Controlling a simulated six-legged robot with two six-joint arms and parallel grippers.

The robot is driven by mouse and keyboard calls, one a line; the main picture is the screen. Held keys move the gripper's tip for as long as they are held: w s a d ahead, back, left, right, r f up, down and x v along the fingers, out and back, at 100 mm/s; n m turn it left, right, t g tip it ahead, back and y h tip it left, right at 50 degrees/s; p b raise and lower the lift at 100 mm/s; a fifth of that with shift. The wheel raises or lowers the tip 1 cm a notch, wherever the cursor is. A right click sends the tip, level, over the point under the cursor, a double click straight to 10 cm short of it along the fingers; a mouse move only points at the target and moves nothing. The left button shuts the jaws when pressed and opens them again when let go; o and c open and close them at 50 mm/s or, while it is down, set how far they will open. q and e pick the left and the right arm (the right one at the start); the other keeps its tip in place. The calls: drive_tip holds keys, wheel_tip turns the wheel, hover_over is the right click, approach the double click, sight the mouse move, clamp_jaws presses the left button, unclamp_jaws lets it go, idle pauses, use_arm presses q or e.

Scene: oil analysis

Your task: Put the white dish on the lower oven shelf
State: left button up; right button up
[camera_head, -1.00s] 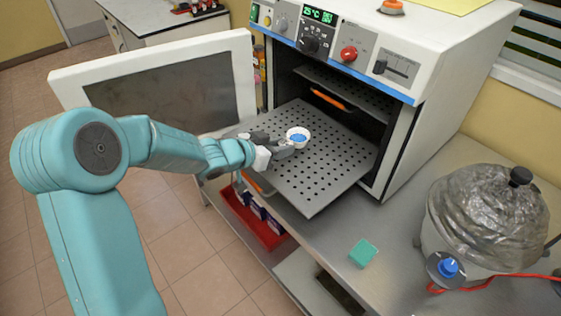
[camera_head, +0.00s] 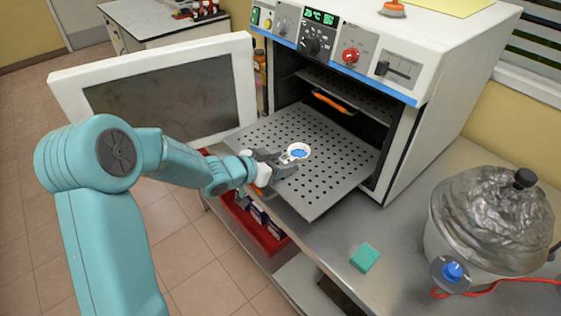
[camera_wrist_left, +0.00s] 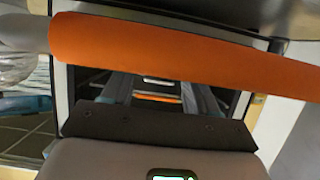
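The white dish (camera_head: 298,150), with something blue inside, sits on the perforated lower oven shelf (camera_head: 318,190), which sticks out of the open oven. It is near the middle of the shelf's bare part. My left gripper (camera_head: 281,160) is just to the left of the dish, low over the shelf. Its two grey fingers are spread apart and point toward the dish. Whether a fingertip still touches the dish is too small to tell. The left wrist view shows the oven opening (camera_wrist_left: 160,80) past an orange bar (camera_wrist_left: 180,53). My right gripper is not in view.
The oven door (camera_head: 160,95) stands open on the left. An upper shelf (camera_head: 345,90) with an orange handle is inside the oven. A green block (camera_head: 364,258) and a foil-covered pot (camera_head: 490,225) stand on the bench. A red bin (camera_head: 250,224) is below.

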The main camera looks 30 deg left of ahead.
use_arm(q)
drive_tip(key=shift+r, duration=0.1)
drive_tip(key=shift+r, duration=0.2)
drive_tip(key=p+v, duration=0.1)
drive_tip(key=v, duration=1.1)
drive_tip(key=shift+f, duration=0.15)
